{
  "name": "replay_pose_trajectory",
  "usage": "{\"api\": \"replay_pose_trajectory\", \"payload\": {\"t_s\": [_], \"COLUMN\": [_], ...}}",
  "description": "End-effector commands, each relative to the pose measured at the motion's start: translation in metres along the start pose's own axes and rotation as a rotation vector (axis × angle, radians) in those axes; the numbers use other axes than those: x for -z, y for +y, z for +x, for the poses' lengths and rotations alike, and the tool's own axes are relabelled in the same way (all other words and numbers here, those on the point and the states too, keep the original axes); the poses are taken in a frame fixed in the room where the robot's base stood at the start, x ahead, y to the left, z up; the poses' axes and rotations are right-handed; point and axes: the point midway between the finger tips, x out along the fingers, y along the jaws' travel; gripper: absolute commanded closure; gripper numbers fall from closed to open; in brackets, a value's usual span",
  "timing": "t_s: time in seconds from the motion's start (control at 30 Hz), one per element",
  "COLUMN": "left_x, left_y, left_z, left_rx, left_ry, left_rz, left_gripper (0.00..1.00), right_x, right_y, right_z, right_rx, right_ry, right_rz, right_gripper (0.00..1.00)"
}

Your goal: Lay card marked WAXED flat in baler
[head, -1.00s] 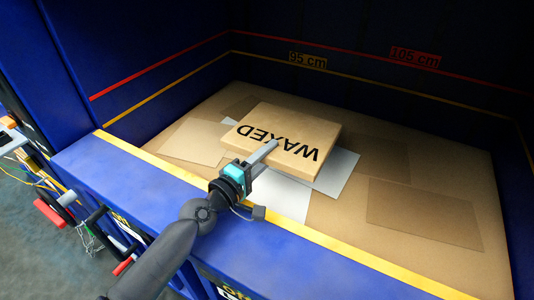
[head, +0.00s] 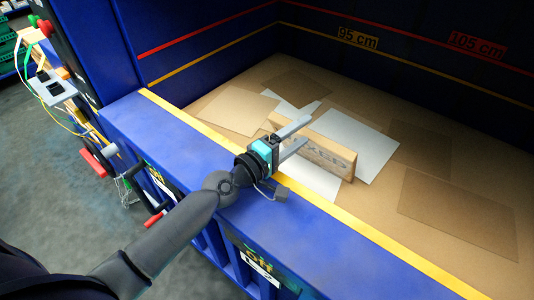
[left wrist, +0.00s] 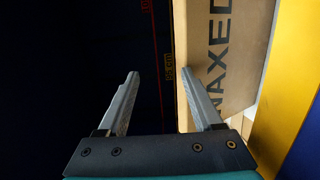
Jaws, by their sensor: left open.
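The card marked WAXED (head: 338,158) is a thick brown slab in the baler (head: 450,251). It stands on a long edge, its lettered face toward the front; my left gripper hides part of the word. In the left wrist view the card (left wrist: 245,70) fills the right side, with the lettering running upward. My left gripper (head: 306,131) is open at the card's left end. One finger crosses its top edge and the other is in front of its face. In the left wrist view the gripper (left wrist: 158,73) holds nothing; I cannot tell whether a finger touches the card. My right gripper is not in view.
White sheets (head: 352,138) and brown sheets (head: 458,212) lie flat on the baler floor. The blue front wall has a yellow edge (head: 385,243), and my left arm reaches over it. Red and yellow height lines mark the inner walls. Floor room is clear behind and right of the card.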

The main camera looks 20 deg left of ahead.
Motion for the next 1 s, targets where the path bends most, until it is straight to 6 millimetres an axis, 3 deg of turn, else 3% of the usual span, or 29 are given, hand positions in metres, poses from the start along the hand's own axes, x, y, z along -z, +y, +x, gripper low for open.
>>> {"api": "replay_pose_trajectory", "payload": {"t_s": [0.2,0.6,1.0], "left_x": [0.000,-0.001,0.000], "left_y": [-0.003,-0.003,0.000], "left_z": [-0.040,-0.101,-0.126], "left_rx": [0.003,0.003,-0.001], "left_ry": [-0.001,-0.003,-0.001], "left_rz": [0.000,0.001,-0.002], "left_gripper": [0.33,0.33,0.33], "right_x": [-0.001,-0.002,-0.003], "right_y": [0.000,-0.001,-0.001], "right_z": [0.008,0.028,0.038], "right_rx": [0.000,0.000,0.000], "right_ry": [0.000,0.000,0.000], "right_rz": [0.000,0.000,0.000], "right_gripper": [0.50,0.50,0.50]}}
